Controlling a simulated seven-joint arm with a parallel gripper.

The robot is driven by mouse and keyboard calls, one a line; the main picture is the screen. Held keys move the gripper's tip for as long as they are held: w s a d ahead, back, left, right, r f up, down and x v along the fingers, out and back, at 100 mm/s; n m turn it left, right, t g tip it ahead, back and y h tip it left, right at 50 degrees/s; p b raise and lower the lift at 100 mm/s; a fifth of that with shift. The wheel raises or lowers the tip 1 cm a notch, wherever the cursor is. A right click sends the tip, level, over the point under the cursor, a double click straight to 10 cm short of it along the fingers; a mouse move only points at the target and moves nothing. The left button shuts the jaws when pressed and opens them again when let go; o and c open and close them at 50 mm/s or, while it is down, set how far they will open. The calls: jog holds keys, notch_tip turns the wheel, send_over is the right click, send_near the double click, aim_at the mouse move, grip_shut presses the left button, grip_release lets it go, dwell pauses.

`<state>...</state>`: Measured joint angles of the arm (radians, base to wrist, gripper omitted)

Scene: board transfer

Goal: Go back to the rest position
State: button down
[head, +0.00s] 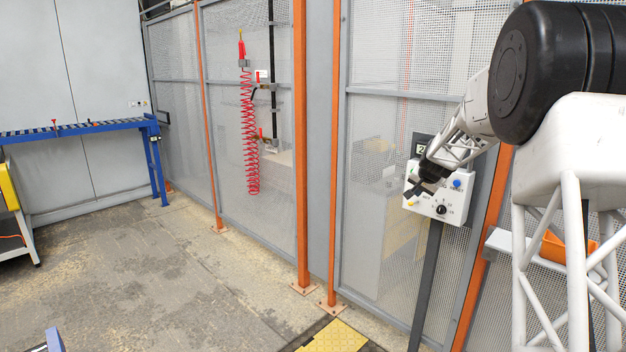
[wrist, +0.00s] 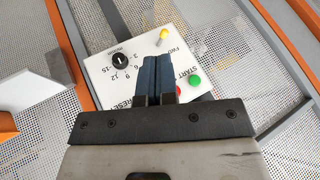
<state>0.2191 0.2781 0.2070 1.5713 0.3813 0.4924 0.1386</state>
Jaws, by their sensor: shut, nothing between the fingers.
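My gripper (head: 424,186) is at the end of my arm on the right of the head view, in front of a white control panel (head: 436,208) on a dark post. In the wrist view my gripper (wrist: 158,60) has its two blue-grey fingers side by side, shut and empty, over the panel (wrist: 100,70). The panel carries a black knob (wrist: 120,61) with a number scale, a yellow lever (wrist: 164,33), a green button (wrist: 195,82) and a red one partly hidden by a finger. A blue button (head: 457,184) shows in the head view. I cannot tell whether the fingertips touch the panel.
Mesh fencing (head: 230,100) with orange posts (head: 301,150) stands behind the panel. A red coiled hose (head: 251,140) hangs on it. An orange bin (head: 555,247) sits on a shelf at right. A blue roller conveyor (head: 80,129) stands at far left.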

jog(key=s+a+r+n+g, duration=0.1)
jog(key=s+a+r, duration=0.25)
jog(key=s, duration=0.75)
jog(key=s+a+r+n+g, duration=0.15)
jog(key=s+a, duration=0.35)
jog(key=s, duration=0.6)
jog(key=s+a+r+n, duration=0.1)
jog(key=s+a+r, duration=0.3)
jog(key=s, duration=0.6)
jog(key=s+a+f+n, duration=0.1)
jog(key=s+f, duration=0.2)
jog(key=s, duration=0.8)
jog(key=s+a+f+n+g, duration=0.1)
jog(key=s+a+f, duration=0.1)
jog(key=s, duration=0.9)
jog(key=s+a+f+n+g, duration=0.1)
jog(key=s+a+f, duration=0.1)
jog(key=s, duration=1)
jog(key=shift+f+n+h, duration=0.35)
jog(key=shift+f+h, duration=0.05)
jog(key=shift+f, duration=0.4)
